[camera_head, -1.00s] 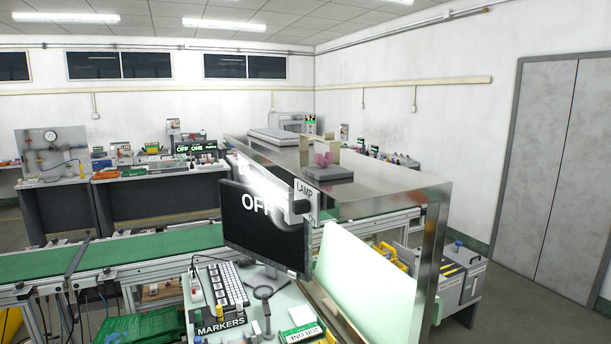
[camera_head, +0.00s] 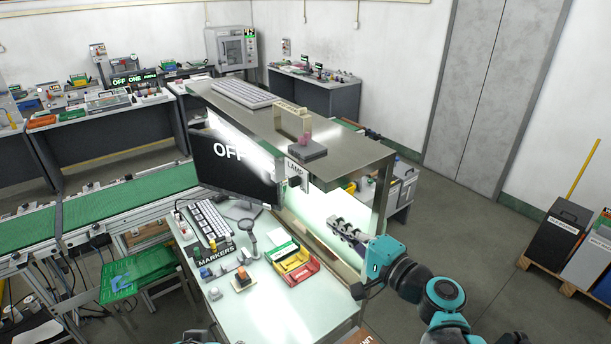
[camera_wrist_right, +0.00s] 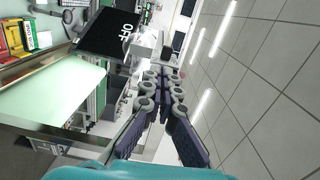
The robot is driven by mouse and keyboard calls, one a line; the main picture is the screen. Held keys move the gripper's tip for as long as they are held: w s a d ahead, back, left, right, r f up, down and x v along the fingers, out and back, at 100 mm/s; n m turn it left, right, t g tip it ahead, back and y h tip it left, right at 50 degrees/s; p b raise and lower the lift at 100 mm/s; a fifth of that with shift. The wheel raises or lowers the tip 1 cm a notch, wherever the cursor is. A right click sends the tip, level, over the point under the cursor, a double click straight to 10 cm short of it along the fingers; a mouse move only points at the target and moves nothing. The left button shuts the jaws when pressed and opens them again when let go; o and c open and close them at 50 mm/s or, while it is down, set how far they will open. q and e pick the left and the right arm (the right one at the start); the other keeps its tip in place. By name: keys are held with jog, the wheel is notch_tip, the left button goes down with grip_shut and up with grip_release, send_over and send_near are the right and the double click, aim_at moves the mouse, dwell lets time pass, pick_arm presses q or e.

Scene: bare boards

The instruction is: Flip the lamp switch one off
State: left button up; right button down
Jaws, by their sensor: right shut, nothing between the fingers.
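The lamp switch (camera_head: 294,182) is a small dark knob beside a white plate marked "LAMP" (camera_head: 296,168). It is on the near side of the metal shelf, at the monitor's right edge. The monitor (camera_head: 230,168) shows "OFF"; the rest of its text is hidden. My right gripper (camera_head: 336,223) is in front of the shelf, below and right of the switch, apart from it. In the right wrist view its fingers (camera_wrist_right: 161,77) are together and empty, pointing toward a pale box beyond.
The metal shelf (camera_head: 345,157) overhangs the bright bench. A keyboard (camera_head: 210,222), a red tray (camera_head: 300,273) and small parts lie on the bench (camera_head: 285,310). A green conveyor (camera_head: 90,211) runs at left. Bins (camera_head: 560,238) stand on the floor at right.

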aim_at(295, 184)
pick_arm(q)
jog(key=shift+d+r, duration=0.1)
jog(key=shift+r, duration=0.35)
pick_arm(e)
jog(key=shift+d+r+m+t, duration=0.3)
jog(key=shift+d+r, duration=0.05)
jog(key=shift+r, duration=0.3)
jog(key=shift+w, duration=0.1)
pick_arm(q)
jog(key=shift+r+p, duration=0.75)
jog(key=shift+p, duration=0.1)
pick_arm(e)
jog(key=x, duration=1.4)
jog(key=shift+a, duration=0.1)
